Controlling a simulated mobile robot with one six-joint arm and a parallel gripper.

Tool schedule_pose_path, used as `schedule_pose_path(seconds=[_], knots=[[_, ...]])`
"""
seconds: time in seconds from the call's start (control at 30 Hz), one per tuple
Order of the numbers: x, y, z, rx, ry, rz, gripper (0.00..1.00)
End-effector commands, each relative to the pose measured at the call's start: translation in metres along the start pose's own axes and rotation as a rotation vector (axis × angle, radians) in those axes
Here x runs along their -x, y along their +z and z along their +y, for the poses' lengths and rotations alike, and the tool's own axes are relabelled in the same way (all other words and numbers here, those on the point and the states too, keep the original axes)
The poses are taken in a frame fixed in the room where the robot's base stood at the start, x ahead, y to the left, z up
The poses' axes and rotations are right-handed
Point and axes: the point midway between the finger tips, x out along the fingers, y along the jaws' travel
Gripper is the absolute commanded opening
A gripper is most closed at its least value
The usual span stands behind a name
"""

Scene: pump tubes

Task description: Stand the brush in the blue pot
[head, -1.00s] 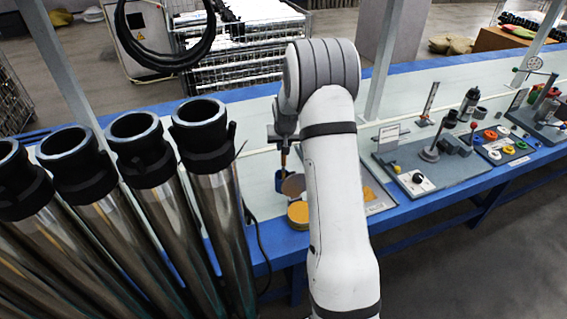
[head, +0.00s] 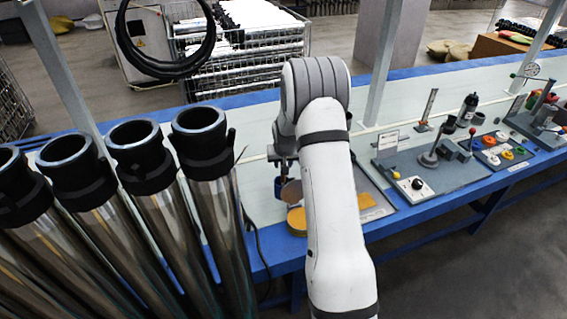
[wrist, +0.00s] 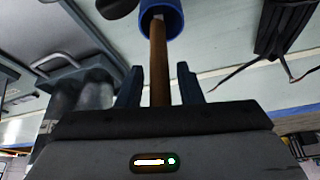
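The blue pot (wrist: 172,18) is at the top of the wrist view, with its open mouth toward me. The brush's wooden handle (wrist: 158,60) runs from between my fingers into the pot's mouth; the brush's far end is hidden inside. My gripper (wrist: 160,82) is open around the handle, with a gap visible on each side. In the head view, my gripper (head: 285,163) is directly above the blue pot (head: 278,187), which stands on the bench, partly hidden. The brush cannot be made out there.
Several large metal tubes (head: 222,215) stand at left. A grey board with a knob (head: 416,184) lies to the right. The bench (head: 255,200) has some bare surface.

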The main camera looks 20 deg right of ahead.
Motion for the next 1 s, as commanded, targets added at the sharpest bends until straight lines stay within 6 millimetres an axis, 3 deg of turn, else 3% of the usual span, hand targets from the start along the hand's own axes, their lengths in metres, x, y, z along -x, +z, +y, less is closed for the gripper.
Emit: schedule_pose_path(seconds=[0.43, 0.8, 1.0], knots=[[0.009, -0.002, -0.001, 0.001, 0.0, 0.002, 0.4], [0.082, -0.002, -0.001, 0.001, -0.001, 0.004, 0.4], [0.112, -0.002, -0.001, 0.001, -0.001, 0.003, 0.4]])
